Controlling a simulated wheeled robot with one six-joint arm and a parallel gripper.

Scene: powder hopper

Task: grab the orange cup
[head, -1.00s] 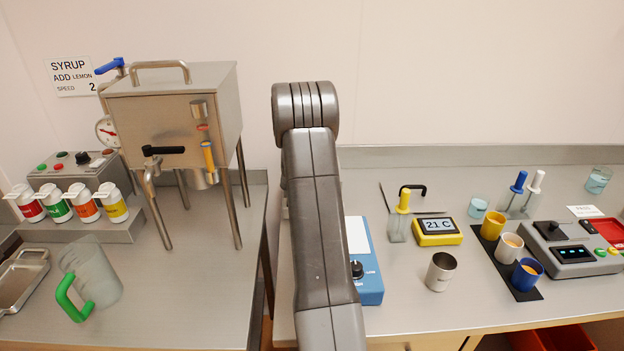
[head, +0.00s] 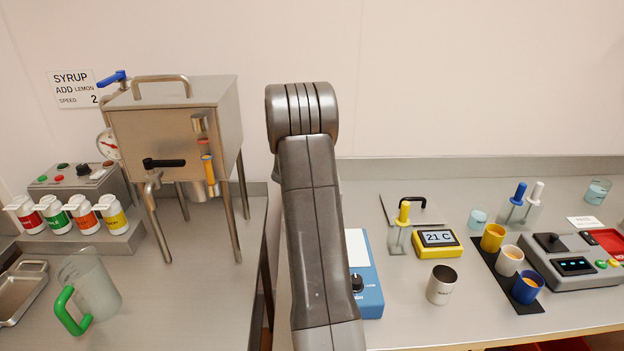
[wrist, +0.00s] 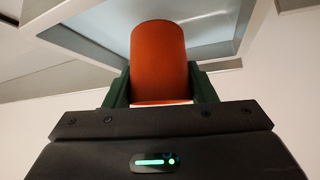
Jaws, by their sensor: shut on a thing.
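The orange cup (wrist: 158,60) shows in the wrist view, between the two dark green fingers of my gripper (wrist: 160,84). The fingers are shut on it, one on each side. The cup's contents cannot be seen. Behind it in the wrist view is a pale bluish panel with a light frame. In the head view, neither the orange cup nor my gripper can be seen; only my grey arm shows in the middle.
Yellow (head: 492,238), white (head: 509,261) and blue (head: 527,285) cups stand on a dark mat at right. A steel cup (head: 440,286) stands left of them. A blue device (head: 366,288) is beside my arm. A steel hopper (head: 170,135) and a green-handled jug (head: 95,290) are left.

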